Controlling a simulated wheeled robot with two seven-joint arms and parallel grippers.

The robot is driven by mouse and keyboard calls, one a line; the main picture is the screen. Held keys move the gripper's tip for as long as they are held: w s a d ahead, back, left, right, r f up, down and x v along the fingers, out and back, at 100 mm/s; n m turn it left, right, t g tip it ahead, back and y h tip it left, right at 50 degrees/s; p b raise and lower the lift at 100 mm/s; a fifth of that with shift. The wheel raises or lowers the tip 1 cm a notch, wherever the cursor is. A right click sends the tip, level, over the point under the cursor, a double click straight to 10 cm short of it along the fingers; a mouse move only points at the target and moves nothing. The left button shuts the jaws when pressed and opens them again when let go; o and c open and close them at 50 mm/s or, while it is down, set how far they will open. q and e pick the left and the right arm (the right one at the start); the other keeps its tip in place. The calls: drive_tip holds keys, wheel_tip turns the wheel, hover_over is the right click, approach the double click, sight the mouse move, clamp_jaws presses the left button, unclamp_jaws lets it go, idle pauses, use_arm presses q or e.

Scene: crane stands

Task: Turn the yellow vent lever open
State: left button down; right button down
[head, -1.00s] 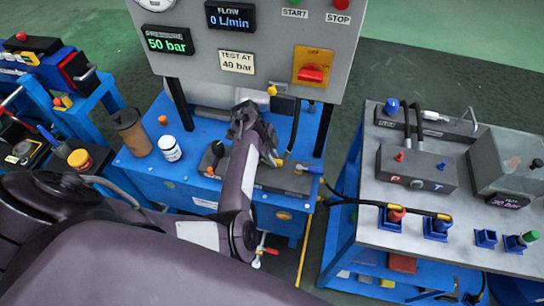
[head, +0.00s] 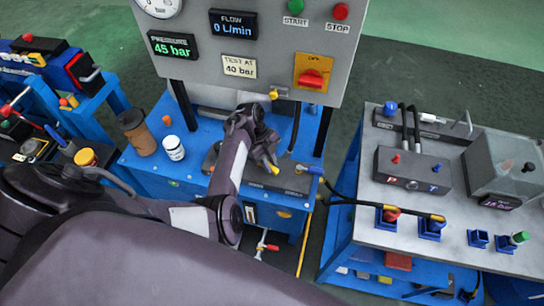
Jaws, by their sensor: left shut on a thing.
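The yellow vent lever (head: 275,169) shows as a small yellow piece at the tips of my left gripper, above the dark block on the blue bench. My left gripper (head: 267,160) reaches down over the block and is shut on the lever. The fingers and wrist hide most of the lever, so its exact angle is hard to tell. The pressure display (head: 172,44) reads 45 bar. My right gripper is not in view.
A grey panel (head: 210,75) with a red switch (head: 312,78) stands behind the bench. A brown canister (head: 137,132) and a white jar (head: 174,148) stand left of my arm. A blue-handled valve (head: 315,169) is close on the right. A grey-topped cart (head: 395,245) stands further right.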

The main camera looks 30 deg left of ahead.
use_arm(q)
drive_tip(key=m, duration=0.1)
drive_tip(key=s+m+g+p, duration=0.1)
drive_tip(key=m, duration=0.1)
drive_tip(key=shift+s+a+r+m+p, duration=0.15)
drive_tip(key=shift+s+a+m+p, duration=0.1)
drive_tip(key=shift+a+m+p, duration=0.15)
drive_tip(key=m, duration=0.1)
drive_tip(key=s+a+m+g+y, duration=0.1)
drive_tip(key=shift+m, duration=0.3)
drive_tip(key=m, duration=0.1)
drive_tip(key=a+m+y, duration=0.1)
drive_tip(key=m, duration=0.1)
drive_tip(key=shift+s+g, duration=0.4)
drive_tip(key=shift+s+a+m+y+b, duration=0.15)
drive_tip(key=shift+a+m+y, duration=0.15)
drive_tip(key=shift+m, duration=0.45)
drive_tip(key=shift+s+a+m+y+b, duration=0.1)
drive_tip(key=shift+a+m+y+b, duration=0.15)
drive_tip(key=shift+m, duration=0.5)
drive_tip(key=c, duration=1.3)
unclamp_jaws()
drive_tip(key=shift+g, duration=0.3)
